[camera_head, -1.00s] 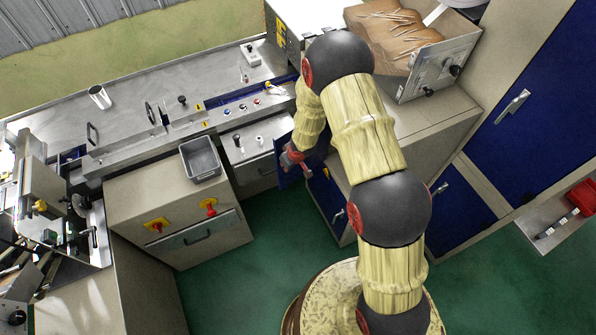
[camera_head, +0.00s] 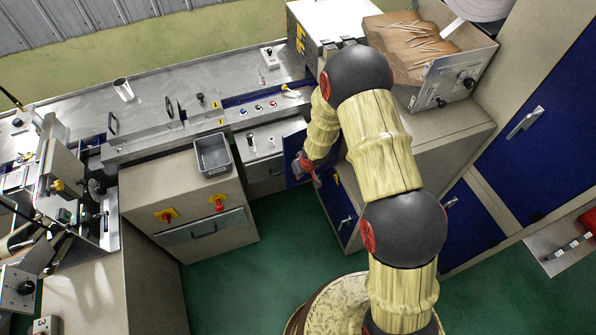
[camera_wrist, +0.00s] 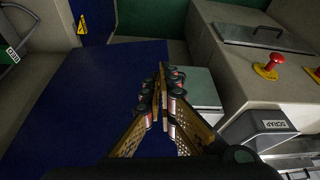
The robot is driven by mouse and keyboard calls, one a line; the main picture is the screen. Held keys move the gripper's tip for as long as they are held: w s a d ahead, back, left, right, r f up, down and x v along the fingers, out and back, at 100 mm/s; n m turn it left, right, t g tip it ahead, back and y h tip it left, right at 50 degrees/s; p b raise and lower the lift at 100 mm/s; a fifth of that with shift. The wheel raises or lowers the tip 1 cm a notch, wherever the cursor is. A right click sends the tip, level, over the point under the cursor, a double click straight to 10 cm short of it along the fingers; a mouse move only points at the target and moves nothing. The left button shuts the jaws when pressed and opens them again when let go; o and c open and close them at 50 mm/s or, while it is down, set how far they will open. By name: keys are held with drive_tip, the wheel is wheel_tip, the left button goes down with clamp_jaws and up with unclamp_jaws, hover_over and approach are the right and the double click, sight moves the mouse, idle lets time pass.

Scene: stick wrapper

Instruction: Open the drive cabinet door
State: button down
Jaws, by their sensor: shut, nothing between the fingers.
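The blue drive cabinet door (camera_head: 293,151) stands open, swung out from the cabinet under the grey worktop. It fills much of the left of the wrist view (camera_wrist: 95,95) as a flat blue panel. My gripper (camera_head: 314,179) is low beside the door's free edge. In the wrist view my gripper (camera_wrist: 163,80) is shut and empty, with its fingers in front of the door's right edge. Whether they touch the door cannot be told. My arm hides part of the cabinet opening in the head view.
A blue door with a handle (camera_head: 347,221) is right of my gripper. Green floor (camera_head: 285,235) is free between. Tall blue doors (camera_head: 530,120) stand right.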

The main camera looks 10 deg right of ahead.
drive_tip(key=p+v, duration=0.3)
drive_tip(key=v, duration=0.6)
drive_tip(key=shift+w+r, duration=0.2)
drive_tip(key=shift+w, duration=0.1)
